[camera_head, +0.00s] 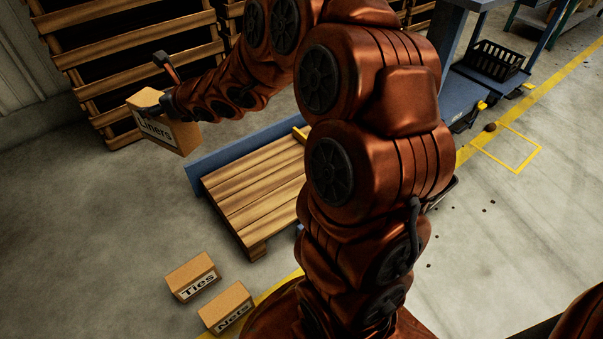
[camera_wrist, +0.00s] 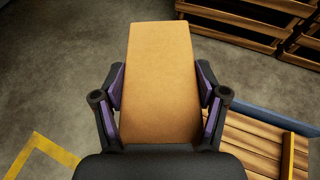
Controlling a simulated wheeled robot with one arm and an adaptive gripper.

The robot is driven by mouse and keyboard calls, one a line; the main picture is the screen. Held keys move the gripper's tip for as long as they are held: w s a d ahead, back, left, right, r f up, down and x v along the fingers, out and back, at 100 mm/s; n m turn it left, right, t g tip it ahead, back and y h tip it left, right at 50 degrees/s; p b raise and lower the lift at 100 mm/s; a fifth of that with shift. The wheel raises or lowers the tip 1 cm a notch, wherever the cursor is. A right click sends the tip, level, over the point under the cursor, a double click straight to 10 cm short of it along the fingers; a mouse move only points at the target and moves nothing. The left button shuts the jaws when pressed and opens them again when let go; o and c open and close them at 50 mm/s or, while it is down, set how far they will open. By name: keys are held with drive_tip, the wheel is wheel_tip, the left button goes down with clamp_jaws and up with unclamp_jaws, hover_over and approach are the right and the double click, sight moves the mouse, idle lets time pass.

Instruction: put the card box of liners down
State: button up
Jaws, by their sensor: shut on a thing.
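The card box of liners (camera_head: 177,137) is a brown box with the word "Liners" on its side. It is at the upper left of the head view, in front of wooden slatted crates. My gripper (camera_head: 160,107) is shut on it. In the wrist view the box (camera_wrist: 160,80) lies between the two purple-padded fingers of my gripper (camera_wrist: 160,92), one on each side. The box is tilted in the head view. It looks clear of the floor, but its height is hard to tell. Its underside is hidden.
Two card boxes, Ties (camera_head: 190,273) and Nets (camera_head: 225,303), stand on the floor at the lower left. A wooden pallet (camera_head: 255,190) lies beside a blue rail (camera_head: 232,150). Wooden crates (camera_head: 135,50) stand behind my gripper. Bare floor (camera_head: 90,230) is open at left.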

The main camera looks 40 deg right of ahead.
drive_tip(key=s+d+f+n+g+y, duration=0.1)
drive_tip(key=s+d+f, duration=0.1)
drive_tip(key=d+f, duration=0.8)
drive_tip(key=s+d+f+n+y, duration=0.1)
drive_tip(key=s+d+f, duration=0.1)
drive_tip(key=d+f, duration=0.85)
drive_tip(key=s+d+f+n+g+y+p, duration=0.1)
drive_tip(key=s+d+f, duration=0.1)
drive_tip(key=s+f, duration=0.75)
drive_tip(key=s+d+f+n+y, duration=0.1)
drive_tip(key=s+d+f+y, duration=0.15)
drive_tip(key=s+f, duration=0.7)
drive_tip(key=w+a+f+b, duration=0.1)
drive_tip(key=w+f+b, duration=0.2)
drive_tip(key=w+b, duration=0.4)
drive_tip(key=shift+w+f+h, duration=0.2)
drive_tip(key=shift+w+h, duration=0.25)
drive_tip(key=shift+w, duration=3.2)
drive_tip(key=shift+f, duration=0.15)
drive_tip(key=o, duration=1.8)
drive_tip(key=shift+g, duration=0.3)
